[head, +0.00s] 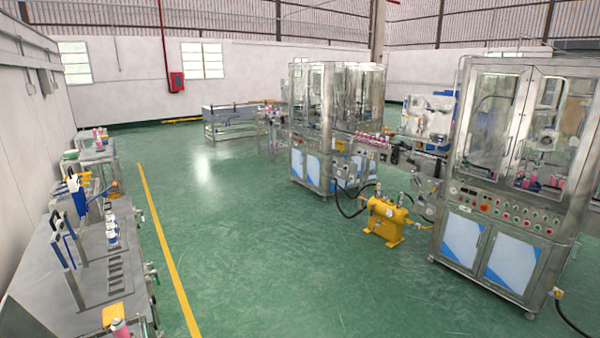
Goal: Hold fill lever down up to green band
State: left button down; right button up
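Neither of my grippers shows in the head view. A metal bench (42,277) runs along the left wall. On it stands a blue upright fixture (79,197) with yellow-orange parts beside it. I cannot tell which part is the fill lever, and no green band can be made out at this size.
A yellow floor line (163,243) runs beside the bench. The green floor (235,230) is clear in the middle. A yellow pump unit (387,219) with black hoses and large glass-doored machines (490,250) stand at the right. Another table (231,123) stands at the back.

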pick_arm(q)
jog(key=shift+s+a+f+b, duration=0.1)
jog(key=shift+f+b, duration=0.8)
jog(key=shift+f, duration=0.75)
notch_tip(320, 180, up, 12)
jog(key=p, duration=0.9)
jog(key=shift+p, duration=0.35)
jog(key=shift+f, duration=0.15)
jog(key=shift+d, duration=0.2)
